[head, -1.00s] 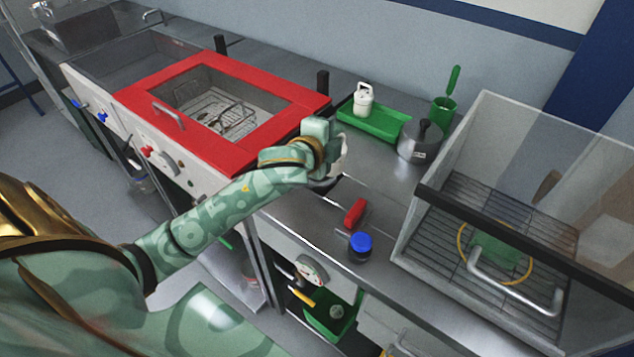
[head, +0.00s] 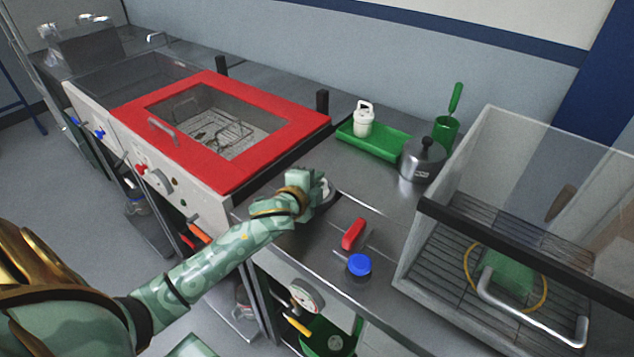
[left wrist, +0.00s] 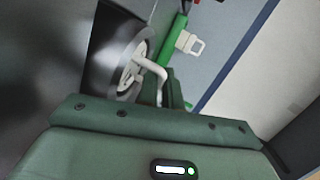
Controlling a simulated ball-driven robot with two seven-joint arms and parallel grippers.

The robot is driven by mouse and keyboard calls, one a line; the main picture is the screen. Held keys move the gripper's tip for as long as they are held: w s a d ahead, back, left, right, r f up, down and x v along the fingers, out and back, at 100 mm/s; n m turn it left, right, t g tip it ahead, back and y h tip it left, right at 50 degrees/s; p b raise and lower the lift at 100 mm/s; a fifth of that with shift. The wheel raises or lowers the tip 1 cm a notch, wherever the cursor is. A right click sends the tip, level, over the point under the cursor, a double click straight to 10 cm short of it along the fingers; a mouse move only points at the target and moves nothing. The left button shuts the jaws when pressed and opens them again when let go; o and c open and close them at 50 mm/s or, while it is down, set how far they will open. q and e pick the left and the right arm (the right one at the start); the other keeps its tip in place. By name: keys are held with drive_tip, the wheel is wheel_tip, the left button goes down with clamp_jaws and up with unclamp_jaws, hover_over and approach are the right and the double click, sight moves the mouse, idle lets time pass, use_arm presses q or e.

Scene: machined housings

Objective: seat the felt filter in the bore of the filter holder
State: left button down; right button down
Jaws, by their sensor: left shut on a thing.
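My left gripper (head: 318,190) is low over the front part of the steel counter, left of the red block. It is shut on a pale part (head: 327,187), mostly hidden by the hand. In the left wrist view, a round pale disc with a dark rim (left wrist: 130,66) and a bent white bar (left wrist: 152,72) show just past the green gripper body. I cannot tell whether this is the felt filter or the filter holder. I cannot pick out the bore. My right gripper is not in view.
The counter (head: 372,207) holds a red block (head: 354,233), a blue-capped jar (head: 359,266) and a grey kettle-like pot (head: 421,161). Behind stand a green tray (head: 385,146) with a white canister (head: 364,120). A clear-walled box (head: 500,150) is right, a red-framed basin (head: 275,128) left.

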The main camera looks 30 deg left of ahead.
use_arm(q)
drive_tip(key=c, duration=1.6)
unclamp_jaws()
drive_tip(key=shift+f, duration=0.1)
drive_tip(key=shift+o, duration=0.2)
drive_tip(key=p+v, duration=0.3)
drive_tip(key=v, duration=0.9)
